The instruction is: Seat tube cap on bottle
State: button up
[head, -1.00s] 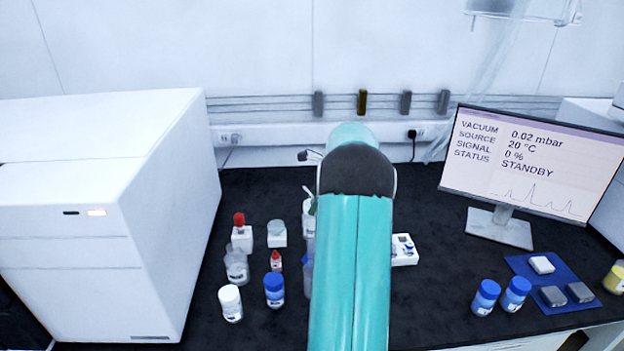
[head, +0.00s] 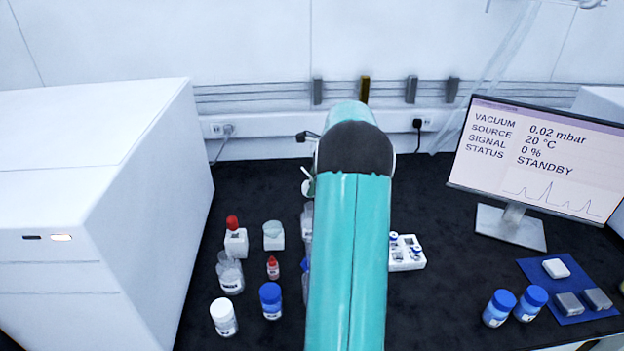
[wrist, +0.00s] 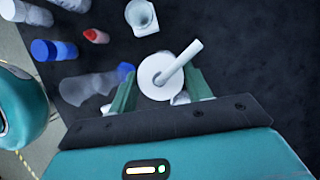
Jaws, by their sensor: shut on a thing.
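The tube cap (wrist: 152,80) is a white round disc with a pale tube rising from it toward the upper right, in the wrist view. My gripper (wrist: 160,88) is shut on it, with a green finger on either side. In the head view my teal arm covers most of the gripper; a pale tube and a bit of green finger show just left of the arm. A clear labelled bottle (head: 307,222) stands below that, partly behind the arm. In the wrist view the cap blocks what lies directly under it, so I cannot tell whether it touches a bottle.
A white vial rack (head: 405,255) stands right of my arm. Dark bench is clear beyond it.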

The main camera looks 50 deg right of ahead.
jog(key=shift+w+f, duration=0.1)
jog(key=shift+f, duration=0.1)
jog(key=shift+a+f, duration=0.1)
jog(key=shift+a, duration=0.1)
jog(key=shift+f, duration=1.85)
jog(key=shift+f, duration=0.1)
jog(key=shift+f, duration=0.75)
jog(key=shift+f, duration=0.2)
jog(key=shift+f, duration=0.4)
